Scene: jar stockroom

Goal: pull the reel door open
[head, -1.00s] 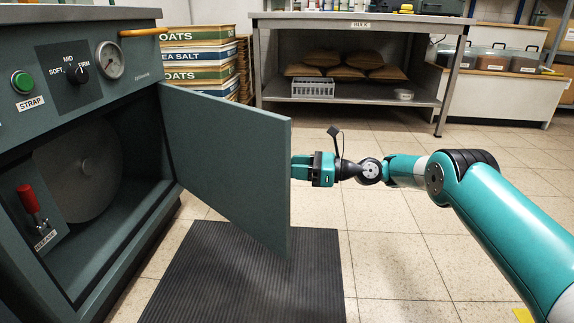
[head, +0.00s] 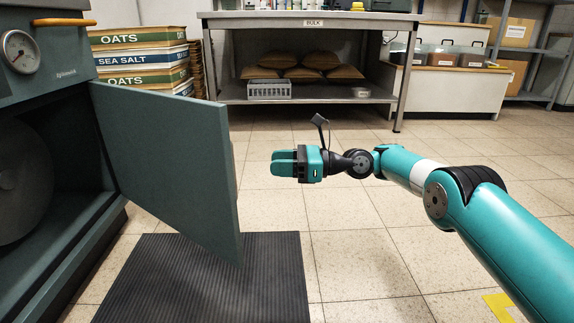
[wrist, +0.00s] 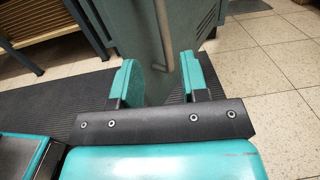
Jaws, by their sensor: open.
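The reel door (head: 165,160) is a flat grey-green panel on the left in the head view. It stands swung well out from the machine, with the dark reel bay open behind it. My gripper (head: 278,162) is to the right of the door's free edge, with a visible gap between them in the head view. Its teal fingers are apart. In the wrist view, the open fingers (wrist: 161,78) point toward a grey-green panel with a grey bar handle (wrist: 164,38) ahead of them. I see no contact with the handle.
The grey machine (head: 45,80) and its reel (head: 18,180) are at the left. A ribbed black mat (head: 205,285) lies below the door. Tiled floor is free around my arm.

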